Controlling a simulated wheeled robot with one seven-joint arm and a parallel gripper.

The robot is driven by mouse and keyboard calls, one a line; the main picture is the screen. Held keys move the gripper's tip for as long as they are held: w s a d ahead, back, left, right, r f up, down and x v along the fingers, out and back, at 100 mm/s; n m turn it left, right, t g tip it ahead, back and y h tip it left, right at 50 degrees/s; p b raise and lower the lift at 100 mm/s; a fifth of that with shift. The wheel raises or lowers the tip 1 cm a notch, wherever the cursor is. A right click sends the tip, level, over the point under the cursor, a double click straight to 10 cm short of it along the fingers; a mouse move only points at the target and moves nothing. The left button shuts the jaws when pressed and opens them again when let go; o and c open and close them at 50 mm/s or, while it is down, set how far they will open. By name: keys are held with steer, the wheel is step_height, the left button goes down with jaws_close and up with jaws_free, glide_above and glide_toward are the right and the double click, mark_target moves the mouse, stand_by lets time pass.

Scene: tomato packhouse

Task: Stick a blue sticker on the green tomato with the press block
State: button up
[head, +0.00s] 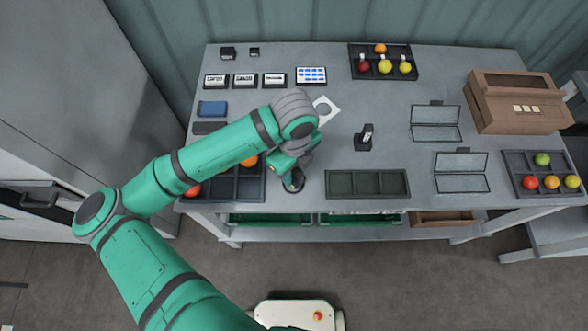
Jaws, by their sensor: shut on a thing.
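My gripper (291,180) points down at the front of the table, right of the left dark tray. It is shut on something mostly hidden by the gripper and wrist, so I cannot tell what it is. A dark round holder (293,188) is right below it; whether anything sits in it is hidden. A sheet of blue stickers (311,75) lies at the back of the table. A yellow-green tomato (542,159) lies in the right tray (515,163). A small dark block with a pale label (365,138) stands mid-table; I cannot tell whether it is the press block.
The left tray (222,188) holds red and orange tomatoes, partly behind my arm. An empty three-part tray (367,184) lies right of my gripper. Two clear hinged boxes (437,132), a brown box (515,103) and a back tray of tomatoes (406,50) stand farther off.

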steer(key=shift+f, duration=0.5)
stand_by(1.2)
steer(key=shift+r, duration=3.55)
